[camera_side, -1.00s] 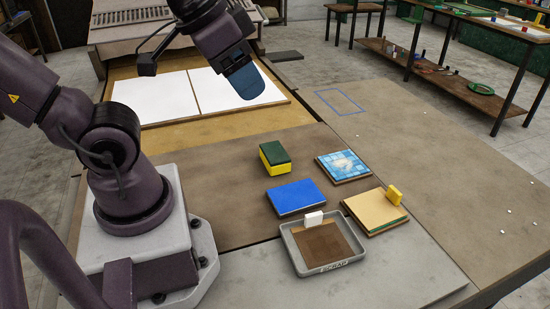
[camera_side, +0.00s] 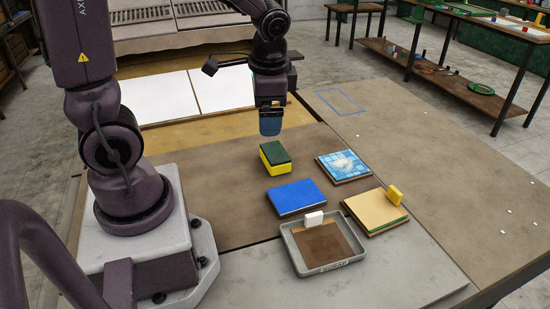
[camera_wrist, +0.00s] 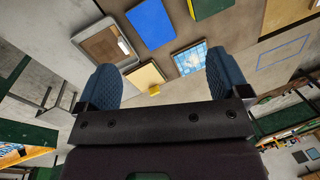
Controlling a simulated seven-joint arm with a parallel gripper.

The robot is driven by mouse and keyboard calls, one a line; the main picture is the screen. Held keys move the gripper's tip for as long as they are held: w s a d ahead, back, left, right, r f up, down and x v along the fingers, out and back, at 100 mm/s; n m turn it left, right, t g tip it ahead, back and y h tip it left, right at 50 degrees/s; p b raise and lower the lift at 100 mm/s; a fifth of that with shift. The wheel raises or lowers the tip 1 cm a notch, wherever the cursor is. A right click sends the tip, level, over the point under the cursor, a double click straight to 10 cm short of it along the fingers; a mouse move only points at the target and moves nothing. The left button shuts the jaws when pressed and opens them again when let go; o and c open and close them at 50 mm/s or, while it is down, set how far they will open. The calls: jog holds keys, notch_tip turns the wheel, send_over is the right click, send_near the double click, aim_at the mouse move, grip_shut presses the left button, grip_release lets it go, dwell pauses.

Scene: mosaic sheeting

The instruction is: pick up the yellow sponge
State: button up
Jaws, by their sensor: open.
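The yellow sponge (camera_side: 273,166) has a dark green top layer and lies on the brown work table, above the blue tile stack in the side view. In the wrist view the sponge (camera_wrist: 208,7) shows at the top edge, partly cut off, green with a yellow side. My gripper (camera_side: 270,134) hangs above and just behind the sponge in the side view, apart from it. In the wrist view its two blue fingers (camera_wrist: 163,84) are spread wide with nothing between them.
Near the sponge are a blue slab (camera_side: 295,198), a mosaic tile panel (camera_side: 344,166), a tan board (camera_side: 372,212) with a small yellow block (camera_side: 394,195), and a grey tray (camera_side: 353,260) with a white block (camera_side: 314,218). White panels (camera_side: 222,90) lie behind. The table's right side is mostly clear.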

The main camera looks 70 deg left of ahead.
aim_at(277, 154)
jog(key=w+a+f+m, duration=0.2)
jog(key=a+f+m, duration=0.2)
jog(key=f, duration=0.3)
jog(key=w+a+f+m+y, duration=0.1)
jog(key=w+a+f+m, duration=0.1)
jog(key=a+f+m, duration=0.3)
jog(key=w+a+f+m+y, duration=0.1)
jog(key=w+a+f+m, duration=0.2)
jog(key=f, duration=0.8)
jog(key=shift+a+f+m, duration=0.15)
jog(key=shift+a+m, duration=0.9)
jog(key=shift+m, duration=0.65)
jog(key=c, duration=1)
